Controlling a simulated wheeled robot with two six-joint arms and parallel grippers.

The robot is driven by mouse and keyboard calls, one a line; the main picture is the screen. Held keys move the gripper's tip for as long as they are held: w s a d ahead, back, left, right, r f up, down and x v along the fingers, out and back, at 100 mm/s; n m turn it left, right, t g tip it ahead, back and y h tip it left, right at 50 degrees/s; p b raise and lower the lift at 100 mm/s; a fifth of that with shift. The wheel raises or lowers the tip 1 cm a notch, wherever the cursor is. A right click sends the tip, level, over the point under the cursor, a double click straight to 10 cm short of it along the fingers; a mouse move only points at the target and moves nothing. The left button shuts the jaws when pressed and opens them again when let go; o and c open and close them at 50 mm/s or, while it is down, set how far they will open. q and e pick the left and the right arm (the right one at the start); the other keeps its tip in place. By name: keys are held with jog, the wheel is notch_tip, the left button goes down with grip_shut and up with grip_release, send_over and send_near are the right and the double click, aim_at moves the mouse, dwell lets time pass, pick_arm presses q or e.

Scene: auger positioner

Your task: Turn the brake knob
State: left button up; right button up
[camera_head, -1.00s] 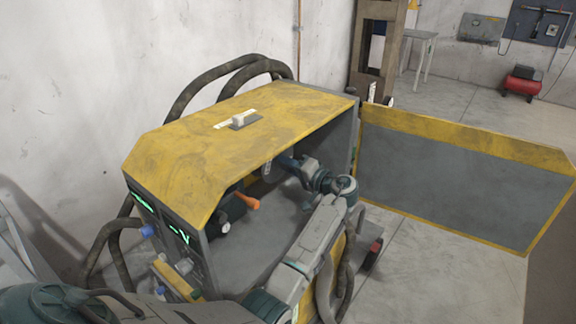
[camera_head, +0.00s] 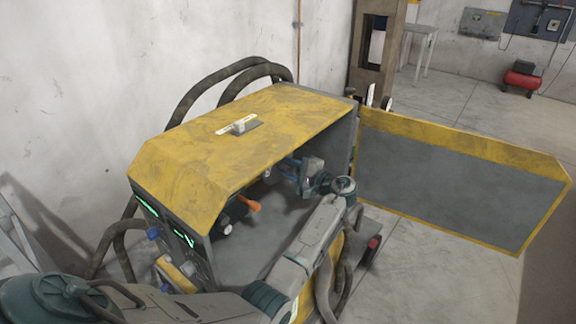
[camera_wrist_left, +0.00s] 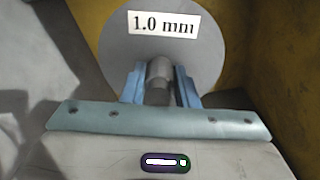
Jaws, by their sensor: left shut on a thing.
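In the left wrist view, a grey cylindrical knob (camera_wrist_left: 159,72) stands out from the centre of a round grey spool face (camera_wrist_left: 120,55) labelled "1.0 mm". My left gripper (camera_wrist_left: 160,85) has its two blue fingers on either side of the knob and is shut on it. In the head view, my left gripper (camera_head: 288,164) is inside the open yellow and grey cabinet (camera_head: 215,135), under its roof. The knob is too small and shaded to make out there. My right gripper is not in view.
An orange handle (camera_head: 248,207) sticks out inside the cabinet, left of my left arm. The cabinet's side door (camera_head: 455,180) stands open to the right. Thick hoses (camera_head: 205,90) loop behind the cabinet against the wall. Clear floor (camera_head: 435,100) lies beyond the door.

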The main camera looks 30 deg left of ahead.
pick_arm(q)
jog(key=shift+f, duration=0.1)
dwell(0.5)
jog(key=o, duration=1)
jog(key=shift+d, duration=0.1)
jog(key=shift+d, duration=0.3)
jog(key=d+b, duration=0.4)
jog(key=d, duration=0.6)
jog(key=shift+s+r+b, duration=0.25)
jog(key=shift+s+b, duration=0.05)
jog(key=shift+s, duration=0.15)
jog(key=shift+d, duration=0.1)
